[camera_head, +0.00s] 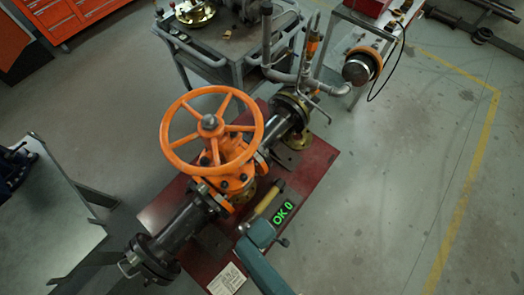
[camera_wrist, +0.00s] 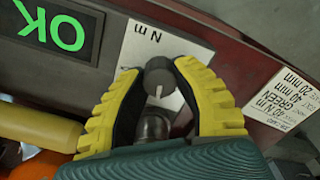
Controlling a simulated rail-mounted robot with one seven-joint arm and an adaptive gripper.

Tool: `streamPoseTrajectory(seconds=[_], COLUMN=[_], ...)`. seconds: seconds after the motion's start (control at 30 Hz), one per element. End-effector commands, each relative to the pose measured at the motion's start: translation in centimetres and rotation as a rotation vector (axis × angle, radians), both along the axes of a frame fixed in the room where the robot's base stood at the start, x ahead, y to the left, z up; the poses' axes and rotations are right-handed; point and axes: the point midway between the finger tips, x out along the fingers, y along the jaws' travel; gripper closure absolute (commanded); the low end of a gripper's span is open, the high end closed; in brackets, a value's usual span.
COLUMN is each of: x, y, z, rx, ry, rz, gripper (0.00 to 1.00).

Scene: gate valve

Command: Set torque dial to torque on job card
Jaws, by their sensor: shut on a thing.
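In the wrist view, the torque dial (camera_wrist: 160,78) is a small dark grey round knob with a white pointer line, in front of a white scale plate (camera_wrist: 172,42) marked N m. My gripper (camera_wrist: 157,71) has yellow ribbed fingers closed on both sides of the knob. The fingers cover part of the scale. The job card (camera_wrist: 285,98) is to the right and reads 40 N m and GREEN, with mm lines partly legible; in the head view the card (camera_head: 228,279) lies at the red base's front.
An orange gate valve handwheel (camera_head: 211,124) stands over the pipe on the red base (camera_head: 322,160). A yellow-handled tool (camera_head: 268,199) lies beside the display. A grey cart (camera_head: 232,60) stands behind. The floor to the right is clear.

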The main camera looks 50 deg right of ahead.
Motion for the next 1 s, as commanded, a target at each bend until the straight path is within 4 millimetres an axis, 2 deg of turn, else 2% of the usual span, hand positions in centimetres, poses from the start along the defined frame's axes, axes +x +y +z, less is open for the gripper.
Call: streamPoseTrajectory(seconds=[0.33, 0.83, 0.87, 1.0], x=[-0.15, -0.17, -0.17, -0.13], y=[0.05, 0.04, 0.04, 0.03], z=[-0.13, -0.19, -0.19, -0.15], rx=[0.002, 0.002, 0.002, 0.001], ry=[0.003, 0.003, 0.003, 0.002], rz=[0.133, 0.152, 0.152, 0.152], gripper=[1.0, 1.0, 0.69, 0.43])
